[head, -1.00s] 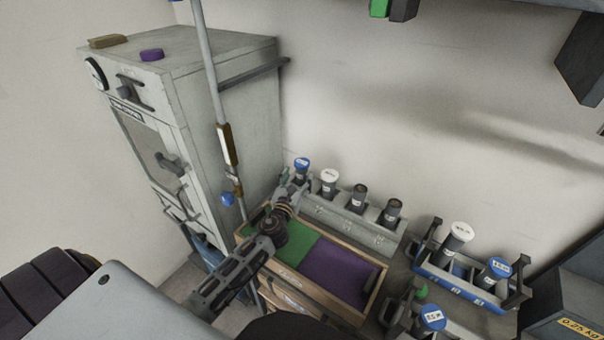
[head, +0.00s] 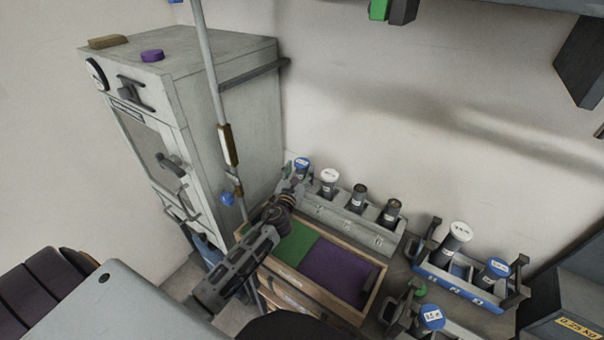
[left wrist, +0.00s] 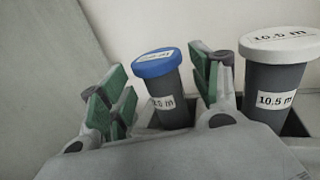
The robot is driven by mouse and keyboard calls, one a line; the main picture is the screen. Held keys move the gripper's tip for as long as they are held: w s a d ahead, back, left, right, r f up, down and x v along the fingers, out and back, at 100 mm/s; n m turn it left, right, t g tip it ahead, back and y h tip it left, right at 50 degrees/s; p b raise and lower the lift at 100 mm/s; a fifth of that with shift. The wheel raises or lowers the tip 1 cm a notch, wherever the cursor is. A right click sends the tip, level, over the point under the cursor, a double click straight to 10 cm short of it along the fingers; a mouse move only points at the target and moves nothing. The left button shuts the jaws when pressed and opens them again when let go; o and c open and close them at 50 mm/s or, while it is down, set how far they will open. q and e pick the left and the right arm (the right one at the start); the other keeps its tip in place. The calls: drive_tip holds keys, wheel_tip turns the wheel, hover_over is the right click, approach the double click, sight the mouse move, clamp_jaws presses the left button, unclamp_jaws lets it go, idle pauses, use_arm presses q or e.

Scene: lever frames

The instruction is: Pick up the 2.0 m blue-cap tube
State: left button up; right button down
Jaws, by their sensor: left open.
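A dark tube with a blue cap (head: 302,162) stands in the left end slot of the grey rack (head: 325,212). It also shows in the left wrist view (left wrist: 158,66); its label ends in "0 m", but the front digit is hard to read. My left gripper (head: 292,188) is open just in front of this tube. In the left wrist view, its green-padded fingers (left wrist: 163,92) appear on either side of the tube, with no clear contact. My right gripper is not in view.
A white-cap tube (head: 329,178) marked 10.5 m stands close on the right. Two dark open tubes (head: 359,192) follow. A blue tray (head: 425,270) holds more capped tubes. An open drawer (head: 340,272) lies below my left arm, and a cabinet (head: 185,110) stands left.

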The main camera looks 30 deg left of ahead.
sight(302, 162)
use_arm(q)
drive_tip(key=shift+w+a, duration=0.2)
drive_tip(key=shift+w, duration=0.6)
drive_tip(key=shift+w+a, duration=0.15)
drive_tip(key=shift+w, duration=0.6)
drive_tip(key=shift+r, duration=0.1)
drive_tip(key=c, duration=1)
drive_tip(key=shift+r, duration=0.15)
drive_tip(key=shift+r+p, duration=0.6)
drive_tip(key=shift+r, duration=0.25)
wheel_tip(302, 162, up, 5)
drive_tip(key=shift+r+p, duration=0.1)
drive_tip(key=shift+p, duration=0.7)
drive_tip(key=shift+r, duration=1.4)
